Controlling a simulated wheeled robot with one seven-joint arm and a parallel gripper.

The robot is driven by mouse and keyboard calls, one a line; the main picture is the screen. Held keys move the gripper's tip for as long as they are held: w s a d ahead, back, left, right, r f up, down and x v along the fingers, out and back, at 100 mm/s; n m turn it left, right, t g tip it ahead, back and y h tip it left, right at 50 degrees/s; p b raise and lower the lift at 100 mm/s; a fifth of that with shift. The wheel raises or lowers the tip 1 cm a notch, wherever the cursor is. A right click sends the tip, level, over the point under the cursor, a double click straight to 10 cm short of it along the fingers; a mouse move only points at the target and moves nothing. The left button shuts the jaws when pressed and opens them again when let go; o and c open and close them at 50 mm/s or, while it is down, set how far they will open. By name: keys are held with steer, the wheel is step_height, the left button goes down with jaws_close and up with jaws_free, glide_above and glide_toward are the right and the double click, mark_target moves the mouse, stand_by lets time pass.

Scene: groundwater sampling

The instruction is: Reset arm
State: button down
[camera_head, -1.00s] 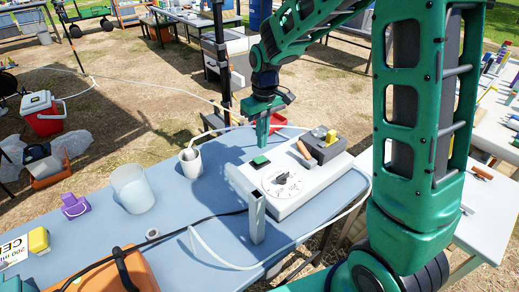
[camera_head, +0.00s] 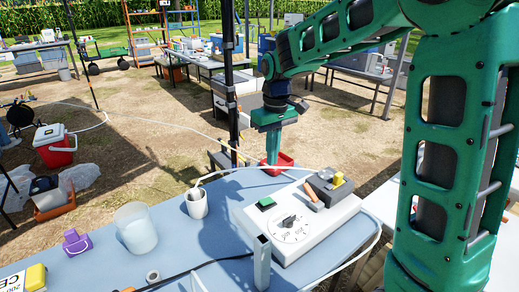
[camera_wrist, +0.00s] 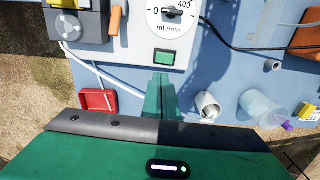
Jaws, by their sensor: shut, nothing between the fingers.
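My gripper (camera_head: 272,146) points down at the far edge of the blue table (camera_head: 185,258), behind the pump controller (camera_head: 297,222). Its fingers are shut and empty. In the wrist view the shut fingers (camera_wrist: 161,95) show in the middle, just below the controller's green button (camera_wrist: 164,57). My arm is bent, its green links filling the right side of the head view. The controller is a white box with a flow dial and a grey pump head on top. The gripper appears apart from it.
A white cup (camera_head: 196,204) with a tube in it, a translucent beaker (camera_head: 136,228) and a purple item (camera_head: 76,242) stand on the table left of the controller. A red tray (camera_head: 279,163) lies by the gripper. A black post (camera_head: 230,75) rises behind the table.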

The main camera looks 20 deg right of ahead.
steer(key=s+d+m, duration=0.3)
steer(key=s+d, duration=0.2)
steer(key=s, duration=0.5)
steer(key=s+d+f+m, duration=0.1)
steer(key=s+d+m, duration=0.2)
steer(key=s+d, duration=0.3)
steer(key=s+d+f+m, duration=0.1)
steer(key=s+d+m, duration=0.2)
steer(key=s, duration=1.2)
steer(key=d, duration=0.3)
steer(key=shift+s+m, duration=0.3)
steer(key=shift+m, duration=0.1)
steer(key=shift+w+f, duration=0.2)
steer(key=shift+w, duration=0.45)
steer(key=shift+a, duration=0.1)
